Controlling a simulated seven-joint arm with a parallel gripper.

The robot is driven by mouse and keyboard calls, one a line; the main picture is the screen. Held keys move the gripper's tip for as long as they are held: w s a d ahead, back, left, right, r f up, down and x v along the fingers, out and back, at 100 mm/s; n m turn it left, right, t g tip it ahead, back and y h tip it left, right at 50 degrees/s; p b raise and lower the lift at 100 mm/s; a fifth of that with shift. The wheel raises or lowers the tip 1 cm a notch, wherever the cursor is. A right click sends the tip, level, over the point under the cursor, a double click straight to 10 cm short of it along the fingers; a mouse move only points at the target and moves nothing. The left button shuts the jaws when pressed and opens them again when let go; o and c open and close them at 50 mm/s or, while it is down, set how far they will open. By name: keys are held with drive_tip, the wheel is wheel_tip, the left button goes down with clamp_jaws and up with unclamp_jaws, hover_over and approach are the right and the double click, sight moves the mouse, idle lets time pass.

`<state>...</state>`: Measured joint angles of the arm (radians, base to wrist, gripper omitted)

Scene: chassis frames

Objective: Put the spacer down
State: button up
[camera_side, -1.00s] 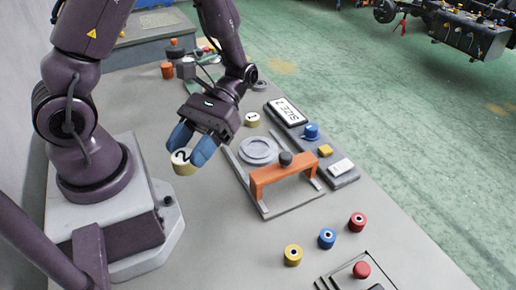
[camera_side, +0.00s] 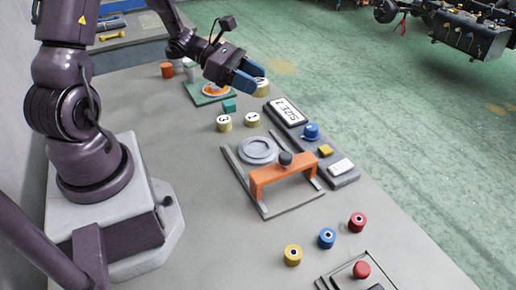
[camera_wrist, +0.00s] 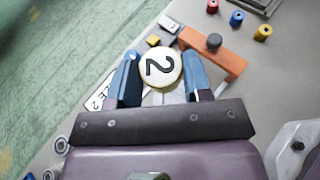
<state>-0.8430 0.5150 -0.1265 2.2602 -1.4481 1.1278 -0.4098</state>
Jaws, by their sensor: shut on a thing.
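My gripper (camera_side: 248,76) is shut on a cream spacer (camera_side: 262,88) marked with a black 2. In the wrist view the spacer (camera_wrist: 160,67) sits between the two blue fingers (camera_wrist: 160,80), its numbered face toward the camera. In the side view the spacer is partly hidden by the fingers, and I cannot tell whether it touches the table. Two similar cream spacers stand on the table, one on the left (camera_side: 224,123) and one on the right (camera_side: 252,120). A sign reading SIZE 2 (camera_side: 287,111) lies on a grey panel just right of my gripper.
An orange bridge-shaped part (camera_side: 284,175) with a dark knob stands beside a grey round plate (camera_side: 258,149). A blue knob (camera_side: 311,132) and yellow block (camera_side: 325,151) are on the panel. A green block (camera_side: 229,106) lies nearby. The table's front left is clear.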

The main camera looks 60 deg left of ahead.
sight(252, 148)
wheel_tip(252, 148, down, 17)
drive_tip(key=shift+r, duration=0.15)
idle(0.5)
drive_tip(key=o, duration=1.2)
